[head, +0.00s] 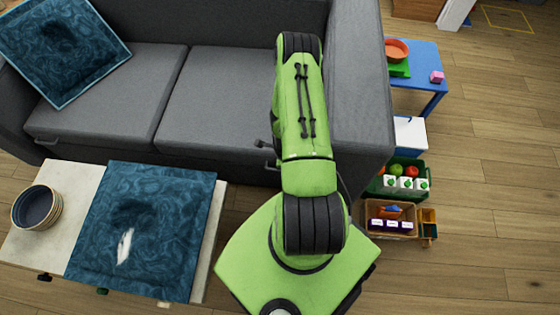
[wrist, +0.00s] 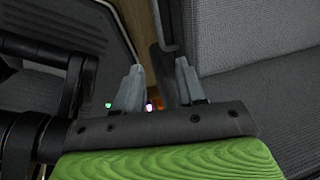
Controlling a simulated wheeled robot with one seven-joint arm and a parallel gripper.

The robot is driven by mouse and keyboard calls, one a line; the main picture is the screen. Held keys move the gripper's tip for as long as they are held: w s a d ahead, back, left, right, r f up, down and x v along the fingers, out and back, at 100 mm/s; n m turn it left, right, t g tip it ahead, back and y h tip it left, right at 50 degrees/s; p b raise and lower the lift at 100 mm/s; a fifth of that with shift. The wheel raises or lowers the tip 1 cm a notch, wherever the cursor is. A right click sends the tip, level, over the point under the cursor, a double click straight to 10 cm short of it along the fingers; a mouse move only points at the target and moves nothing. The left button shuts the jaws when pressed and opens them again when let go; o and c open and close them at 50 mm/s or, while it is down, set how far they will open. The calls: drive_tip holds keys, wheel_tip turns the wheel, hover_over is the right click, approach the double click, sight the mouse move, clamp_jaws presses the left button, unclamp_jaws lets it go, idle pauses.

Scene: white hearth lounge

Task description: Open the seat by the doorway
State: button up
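The grey sofa has two seat cushions, a left seat (head: 110,95) and a right seat (head: 215,100). Both lie flat and closed. Which one is by the doorway cannot be told, as no doorway shows clearly. A small dark handle (head: 44,140) sits at the left seat's front edge. A dark handle-like part (head: 265,144) shows at the right seat's front, beside my arm. My gripper (wrist: 159,66) has its two grey fingers apart in the wrist view, with a dark strip behind the gap. Grey seat fabric (wrist: 265,75) fills the right of that view. My arm hides the gripper in the head view.
A low table (head: 22,245) with a blue cushion (head: 150,215) and stacked bowls (head: 37,207) stands in front of the sofa. A blue pillow (head: 65,45) leans at left. Crates (head: 392,222) and a blue side table (head: 425,62) stand right of the armrest (head: 358,90). Floor at right is clear.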

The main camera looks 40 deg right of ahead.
drive_tip(key=f+b, duration=0.1)
drive_tip(key=f, duration=0.3)
drive_tip(key=w+d+f+b, duration=0.1)
drive_tip(key=f+b, duration=0.1)
drive_tip(key=f, duration=0.3)
drive_tip(key=d+f+b, duration=0.1)
drive_tip(key=f+b, duration=0.1)
drive_tip(key=f, duration=0.2)
drive_tip(key=shift+w+f, duration=0.25)
drive_tip(key=shift+w, duration=0.1)
drive_tip(key=shift+c, duration=0.3)
clamp_jaws()
drive_tip(key=shift+r, duration=0.1)
